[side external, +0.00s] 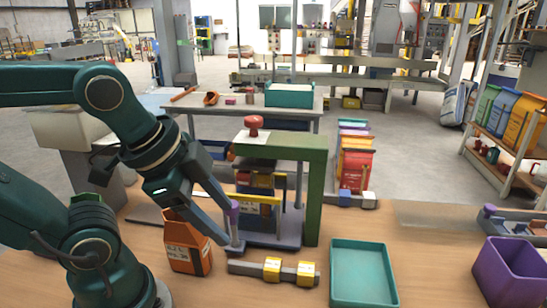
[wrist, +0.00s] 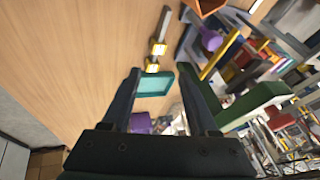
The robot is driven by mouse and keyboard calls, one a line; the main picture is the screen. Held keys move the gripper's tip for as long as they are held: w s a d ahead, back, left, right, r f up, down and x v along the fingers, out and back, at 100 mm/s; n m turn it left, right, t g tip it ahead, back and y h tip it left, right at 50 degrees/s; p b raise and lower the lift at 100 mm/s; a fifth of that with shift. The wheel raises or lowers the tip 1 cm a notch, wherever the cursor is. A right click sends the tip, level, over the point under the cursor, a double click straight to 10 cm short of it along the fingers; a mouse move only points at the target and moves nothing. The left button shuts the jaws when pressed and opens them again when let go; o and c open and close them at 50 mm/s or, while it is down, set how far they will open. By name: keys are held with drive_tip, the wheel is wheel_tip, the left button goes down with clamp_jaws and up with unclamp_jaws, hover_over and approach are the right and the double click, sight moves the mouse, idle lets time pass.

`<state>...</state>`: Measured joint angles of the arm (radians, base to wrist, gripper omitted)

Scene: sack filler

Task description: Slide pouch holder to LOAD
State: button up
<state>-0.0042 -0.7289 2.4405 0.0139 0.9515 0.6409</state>
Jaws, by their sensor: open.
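A purple knob (side external: 234,212) stands on a grey base at the left of the green press frame (side external: 314,190); I take it as the pouch holder's handle. Inside the frame are a dark pouch (side external: 258,181) and a yellow bar (side external: 268,199). My gripper (side external: 226,238) points down to the right, with its fingers close beside the knob in the side view. In the wrist view the fingers (wrist: 160,68) are apart with nothing between them, and the purple knob (wrist: 210,40) lies outside them, to the right. No LOAD mark is readable.
An orange pouch (side external: 187,243) stands left of my gripper. A grey bar with yellow blocks (side external: 272,268) lies in front. A teal tray (side external: 362,243) and purple bin (side external: 488,265) are to the right. A red knob (side external: 253,123) tops the press. Bare wood lies between tray and bin.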

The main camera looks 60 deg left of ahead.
drive_tip(key=w+a+m+g, duration=0.1)
drive_tip(key=w+a+m, duration=0.1)
drive_tip(key=m, duration=0.4)
drive_tip(key=w+a+m+g+y, duration=0.1)
drive_tip(key=w+a+m, duration=0.1)
drive_tip(key=m, duration=0.5)
drive_tip(key=w+a+r+m+g, duration=0.1)
drive_tip(key=w+a+m, duration=0.1)
drive_tip(key=a+m, duration=0.2)
drive_tip(key=shift+w+a+m+y, duration=0.1)
drive_tip(key=shift+a+m+y, duration=0.05)
drive_tip(key=shift+m, duration=0.6)
drive_tip(key=shift+w+a+m+y, duration=0.1)
drive_tip(key=shift+m+y, duration=0.05)
drive_tip(key=shift+m, duration=0.6)
drive_tip(key=shift+a+f+g, duration=0.3)
drive_tip(key=shift+f+g, duration=0.1)
drive_tip(key=shift+s+d+x, duration=0.15)
drive_tip(key=shift+d+x, duration=0.05)
drive_tip(key=shift+x, duration=1.05)
drive_tip(key=shift+s+d+x, duration=0.2)
drive_tip(key=shift+x, duration=1.05)
drive_tip(key=shift+s+d+x, duration=0.15)
drive_tip(key=shift+d+x, duration=0.05)
drive_tip(key=shift+x, duration=1.05)
drive_tip(key=shift+f, duration=0.2)
